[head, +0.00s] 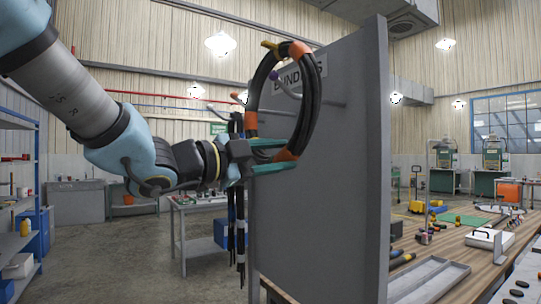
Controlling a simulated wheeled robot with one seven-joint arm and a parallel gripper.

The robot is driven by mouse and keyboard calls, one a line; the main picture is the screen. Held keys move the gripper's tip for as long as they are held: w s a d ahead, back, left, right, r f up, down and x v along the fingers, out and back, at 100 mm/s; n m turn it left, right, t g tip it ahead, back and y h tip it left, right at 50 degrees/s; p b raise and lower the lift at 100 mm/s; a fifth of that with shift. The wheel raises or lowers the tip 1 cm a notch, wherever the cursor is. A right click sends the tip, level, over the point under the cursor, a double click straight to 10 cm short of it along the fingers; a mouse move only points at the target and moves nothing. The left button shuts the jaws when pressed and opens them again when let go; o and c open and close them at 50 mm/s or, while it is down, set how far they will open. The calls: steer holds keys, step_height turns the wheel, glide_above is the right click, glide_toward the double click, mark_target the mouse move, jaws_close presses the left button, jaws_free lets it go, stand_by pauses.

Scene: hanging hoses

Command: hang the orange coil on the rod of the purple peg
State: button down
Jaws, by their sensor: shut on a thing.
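The orange coil (317,100) is a ring of black hose with orange bands. It hangs upright in front of the grey panel. My gripper (273,157) has teal fingers, shut on the coil's lower orange band. The purple peg (274,75) shows its purple tip inside the ring's outline, with its grey rod running right toward the panel. I cannot tell from this view whether the rod passes through the ring or lies behind it. A yellow-tipped peg (268,44) shows at the coil's upper left edge. The coil partly hides the panel's sign and the rods.
The tall grey panel (350,180) has a near vertical edge right of the coil. Other grey rods stick out left, one orange-tipped (235,95). Black hoses (240,215) hang below my gripper. A wooden workbench (460,250) with a tray and tools stands at right.

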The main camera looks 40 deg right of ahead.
steer(key=d+f+b, duration=0.4)
steer(key=d, duration=0.5)
steer(key=shift+s+d+f, duration=0.3)
steer(key=shift+d+f, duration=0.05)
steer(key=shift+d, duration=0.05)
stand_by(0.9)
